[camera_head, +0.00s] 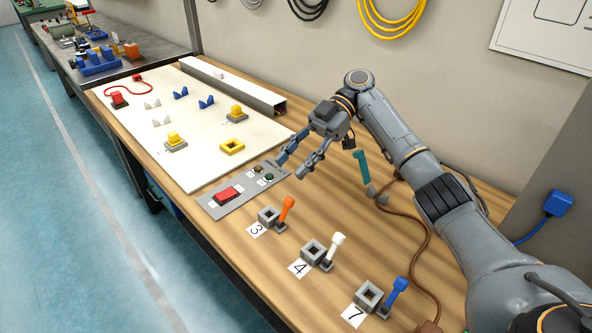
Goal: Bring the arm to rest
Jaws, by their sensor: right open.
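My right arm comes in from the right and reaches over the wooden workbench (395,262). My right gripper (290,170) is open and empty, with its fingers pointing down and left. It is above the bench near the far end of the grey control panel (243,190), close to the panel's round buttons. I cannot tell whether the fingertips touch anything. A teal lever (361,168) stands to the right of the gripper, apart from it. My left gripper is not in view.
Orange (287,207), white (336,243) and blue (397,290) levers stand along the bench's front, beside grey square sockets and number cards. A white board (200,165) with blue and yellow parts lies beyond. A brown cable (425,235) runs beneath my arm. The blue floor is clear.

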